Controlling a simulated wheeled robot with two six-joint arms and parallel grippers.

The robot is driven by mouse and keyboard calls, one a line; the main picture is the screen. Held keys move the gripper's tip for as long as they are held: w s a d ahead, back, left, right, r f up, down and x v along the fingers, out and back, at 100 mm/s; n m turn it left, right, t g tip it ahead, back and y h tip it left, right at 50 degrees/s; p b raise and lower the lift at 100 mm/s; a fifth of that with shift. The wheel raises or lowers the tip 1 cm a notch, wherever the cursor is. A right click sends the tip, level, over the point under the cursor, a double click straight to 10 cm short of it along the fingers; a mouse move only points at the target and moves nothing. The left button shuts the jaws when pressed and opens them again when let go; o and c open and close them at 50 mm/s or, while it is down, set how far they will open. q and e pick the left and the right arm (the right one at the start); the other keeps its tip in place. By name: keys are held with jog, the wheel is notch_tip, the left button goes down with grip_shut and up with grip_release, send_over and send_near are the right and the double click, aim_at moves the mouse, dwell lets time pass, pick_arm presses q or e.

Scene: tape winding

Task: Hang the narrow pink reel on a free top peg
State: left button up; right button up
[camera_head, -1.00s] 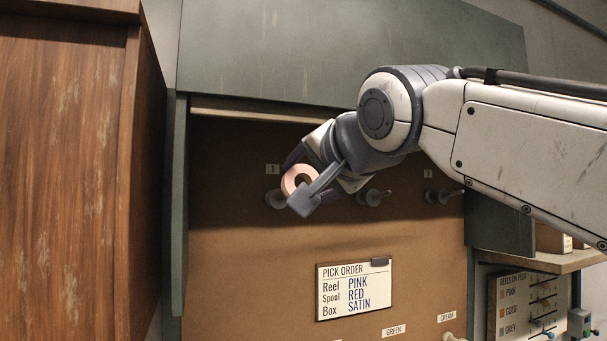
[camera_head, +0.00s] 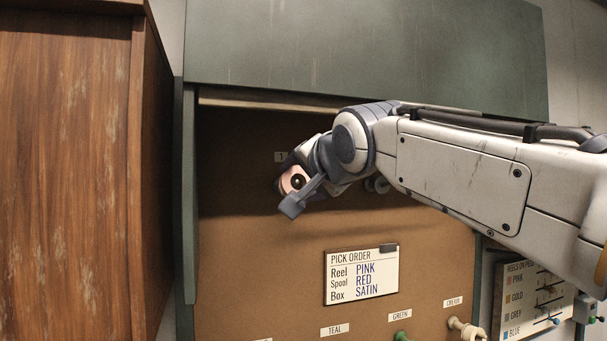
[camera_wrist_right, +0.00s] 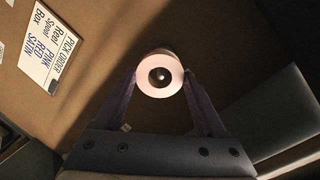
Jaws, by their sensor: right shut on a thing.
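The narrow pink reel (camera_head: 286,184) is at the upper left of the brown pegboard (camera_head: 240,240), just below the label 1. My right gripper (camera_head: 291,187) is shut on it, one finger on each side. In the right wrist view, the reel (camera_wrist_right: 146,82) faces the camera between the fingertips (camera_wrist_right: 160,78). A dark round shape with a bright spot shows in its hole and looks like the end of the first top peg. How far the reel is along that peg cannot be told. Another top peg (camera_head: 377,184) is partly hidden behind my right arm. My left gripper is out of view.
A tall wooden cabinet (camera_head: 65,170) stands at the left. A pick order card (camera_head: 362,280) hangs on the pegboard. Lower pegs carry a green piece (camera_head: 402,336) and a cream piece (camera_head: 466,328). A reel chart (camera_head: 525,300) is at the lower right.

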jog(key=shift+w+a+f, duration=0.15)
jog(key=shift+w+a, duration=0.05)
jog(key=shift+w, duration=0.4)
jog(key=shift+x, duration=0.8)
jog(key=shift+f, duration=0.2)
jog(key=o, duration=1.3)
